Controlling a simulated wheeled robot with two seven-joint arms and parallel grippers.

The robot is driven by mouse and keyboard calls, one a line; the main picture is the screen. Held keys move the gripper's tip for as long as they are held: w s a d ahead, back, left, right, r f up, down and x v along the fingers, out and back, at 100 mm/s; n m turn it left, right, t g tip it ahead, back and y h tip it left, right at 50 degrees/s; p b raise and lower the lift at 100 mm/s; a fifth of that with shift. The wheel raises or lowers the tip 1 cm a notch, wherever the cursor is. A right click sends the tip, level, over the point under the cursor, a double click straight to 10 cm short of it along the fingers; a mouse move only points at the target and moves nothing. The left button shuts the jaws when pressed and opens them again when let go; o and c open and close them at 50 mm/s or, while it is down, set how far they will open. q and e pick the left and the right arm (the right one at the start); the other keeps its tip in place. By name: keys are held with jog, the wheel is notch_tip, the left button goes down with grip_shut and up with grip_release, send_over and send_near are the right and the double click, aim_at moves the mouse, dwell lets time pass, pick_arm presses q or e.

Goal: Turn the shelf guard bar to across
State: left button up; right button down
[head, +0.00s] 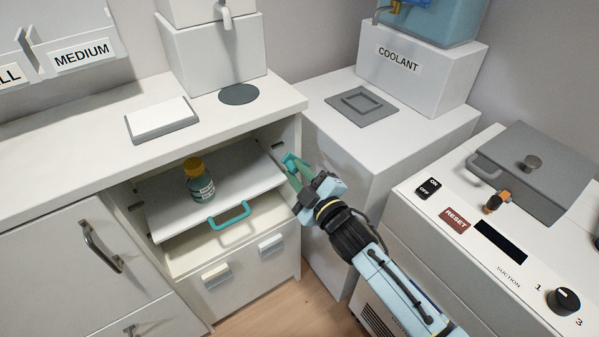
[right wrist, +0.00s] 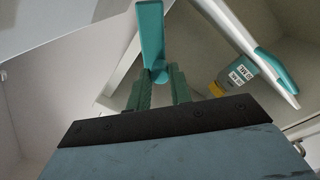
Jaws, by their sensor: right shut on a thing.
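The teal guard bar (head: 290,159) is at the right side of the cabinet opening, mostly covered by my right gripper in the head view. In the right wrist view the bar (right wrist: 150,35) stands up from between the fingers. My right gripper (head: 295,174) is shut on it; its green fingers (right wrist: 160,88) close on the bar's lower end. The bar does not lie across the shelf front. The white pull-out shelf (head: 235,181) carries a green bottle (head: 201,188) with a yellow cap. My left gripper is not in view.
A teal handle (head: 230,215) is on the shelf's front edge, above an open drawer (head: 190,258). The cabinet's right side wall (head: 292,136) is close to my gripper. A grey-lidded console (head: 450,240) stands to the right of my arm.

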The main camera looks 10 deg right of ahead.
jog(key=c, duration=1.3)
grip_release()
jog(key=shift+o, duration=0.2)
jog(key=shift+s, duration=0.1)
jog(key=shift+s+d, duration=0.15)
jog(key=shift+s, duration=0.15)
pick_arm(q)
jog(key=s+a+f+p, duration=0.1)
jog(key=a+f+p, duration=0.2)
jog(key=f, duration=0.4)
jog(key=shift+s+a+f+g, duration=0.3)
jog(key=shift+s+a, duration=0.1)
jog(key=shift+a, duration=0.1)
pick_arm(e)
jog(key=v, duration=1.2)
jog(key=shift+s, duration=0.3)
